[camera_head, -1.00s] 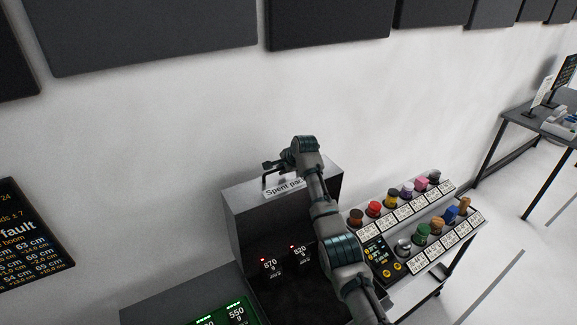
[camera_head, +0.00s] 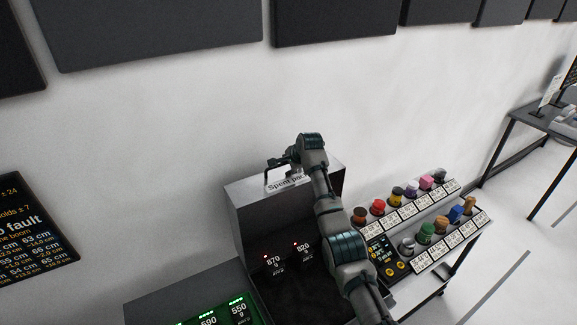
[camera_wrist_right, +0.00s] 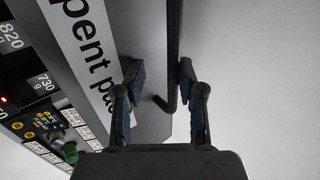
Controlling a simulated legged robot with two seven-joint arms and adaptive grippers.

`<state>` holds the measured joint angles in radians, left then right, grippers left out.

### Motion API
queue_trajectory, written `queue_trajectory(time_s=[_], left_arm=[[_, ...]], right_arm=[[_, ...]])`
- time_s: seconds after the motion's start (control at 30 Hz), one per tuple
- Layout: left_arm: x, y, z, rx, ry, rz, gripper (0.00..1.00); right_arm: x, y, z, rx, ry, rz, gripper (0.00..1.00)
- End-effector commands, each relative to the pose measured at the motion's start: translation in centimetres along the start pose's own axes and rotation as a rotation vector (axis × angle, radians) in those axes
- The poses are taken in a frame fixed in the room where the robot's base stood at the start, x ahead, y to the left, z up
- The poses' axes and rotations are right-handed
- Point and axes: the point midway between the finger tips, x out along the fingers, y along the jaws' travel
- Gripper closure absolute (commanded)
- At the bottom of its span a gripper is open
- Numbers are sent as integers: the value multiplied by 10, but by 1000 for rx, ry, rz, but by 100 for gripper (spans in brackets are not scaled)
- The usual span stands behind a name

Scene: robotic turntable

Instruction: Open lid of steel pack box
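The steel pack box's grey lid (camera_head: 255,222) stands raised at the back, its "Spent packs" label (camera_head: 288,184) along the top edge. The box interior (camera_head: 285,290) shows dark in front of it. A dark bar handle (camera_head: 268,172) is at the lid's upper edge. My right gripper (camera_head: 284,162) is at this handle. In the right wrist view, its fingers (camera_wrist_right: 158,70) are apart on both sides of the handle bar (camera_wrist_right: 173,55). The bar lies close to the right finger; I cannot tell whether they touch. My left gripper is not in view.
Packs marked 870 g (camera_head: 273,262) and 820 g (camera_head: 303,250) show below the lid. A rack with several coloured knobs (camera_head: 412,205) stands close on the right. A green-lit case (camera_head: 215,310) is at lower left. The white wall behind is bare near the lid.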

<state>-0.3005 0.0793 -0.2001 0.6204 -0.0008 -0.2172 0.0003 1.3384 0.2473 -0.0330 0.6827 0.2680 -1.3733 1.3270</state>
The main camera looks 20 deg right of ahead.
Motion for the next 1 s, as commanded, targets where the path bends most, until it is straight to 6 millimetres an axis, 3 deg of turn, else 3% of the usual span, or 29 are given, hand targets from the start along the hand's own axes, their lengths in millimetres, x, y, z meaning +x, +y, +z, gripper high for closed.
queue_trajectory(time_s=[0.27, 0.4, 0.6, 0.77, 1.0], left_arm=[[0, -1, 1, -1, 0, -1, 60], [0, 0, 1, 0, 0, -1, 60], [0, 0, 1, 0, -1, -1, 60], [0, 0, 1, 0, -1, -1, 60], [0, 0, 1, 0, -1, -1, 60]], right_arm=[[-31, 0, -1, -1, 1, -3, 63], [-66, -1, -1, 0, 1, -5, 63], [-101, -1, -2, 1, 0, -1, 63], [-113, -1, -3, 1, -1, 3, 63], [-115, 0, -2, 1, -1, 3, 63]])
